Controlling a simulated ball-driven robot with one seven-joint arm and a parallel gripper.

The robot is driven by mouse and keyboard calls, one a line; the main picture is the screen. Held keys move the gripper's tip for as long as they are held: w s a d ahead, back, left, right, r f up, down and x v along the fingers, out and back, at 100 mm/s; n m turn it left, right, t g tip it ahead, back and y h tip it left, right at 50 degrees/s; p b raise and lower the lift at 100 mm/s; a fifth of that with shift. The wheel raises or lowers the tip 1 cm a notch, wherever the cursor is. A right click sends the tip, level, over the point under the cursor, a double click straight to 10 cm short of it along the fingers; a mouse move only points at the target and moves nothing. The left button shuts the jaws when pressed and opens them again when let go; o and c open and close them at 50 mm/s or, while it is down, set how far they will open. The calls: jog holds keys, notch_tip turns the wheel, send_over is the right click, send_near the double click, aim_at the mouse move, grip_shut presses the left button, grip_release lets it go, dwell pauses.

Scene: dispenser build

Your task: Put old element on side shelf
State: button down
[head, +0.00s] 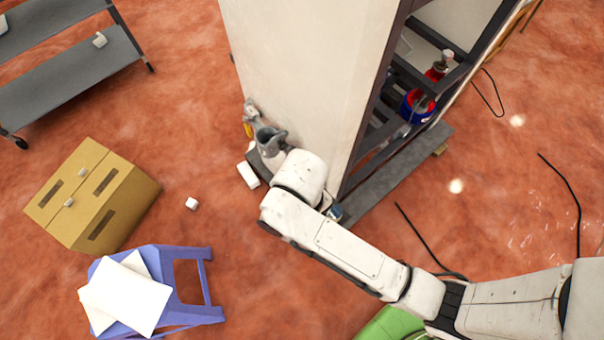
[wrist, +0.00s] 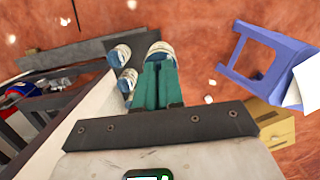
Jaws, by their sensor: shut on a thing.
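In the wrist view, my gripper (wrist: 158,72) has its green fingers closed together on a blue and white cylindrical element (wrist: 160,48). Two similar blue-and-white elements stand close by to the left, one farther (wrist: 118,53) and one nearer (wrist: 127,80), by the cabinet's dark base board. I cannot tell by looks which one is old.
The tall white cabinet (head: 300,70) is beside my wrist, its open frame holding a red and blue bottle (head: 425,95). A cardboard box (head: 95,195) and a purple stool (head: 195,275) with white sheets stand at left. Red floor between them is mostly clear, with small white blocks.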

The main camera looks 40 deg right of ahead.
jog(key=shift+w+d+f+b, duration=0.15)
jog(key=shift+w+d+f, duration=0.5)
jog(key=shift+w+f, duration=1.25)
jog(key=shift+w+d+f+b, duration=0.15)
jog(key=shift+w+d+f, duration=0.5)
jog(key=shift+w+f, duration=1.2)
jog(key=shift+w+d+f+b, duration=0.15)
jog(key=shift+w+d+f, duration=0.5)
jog(key=shift+w+f, duration=1.25)
jog(key=shift+s+f, duration=0.3)
jog(key=shift+f, duration=0.05)
jog(key=c, duration=1.3)
grip_release()
jog(key=shift+o, duration=0.2)
notch_tip(320, 180, up, 12)
jog(key=w, duration=0.2)
jog(key=shift+p, duration=0.3)
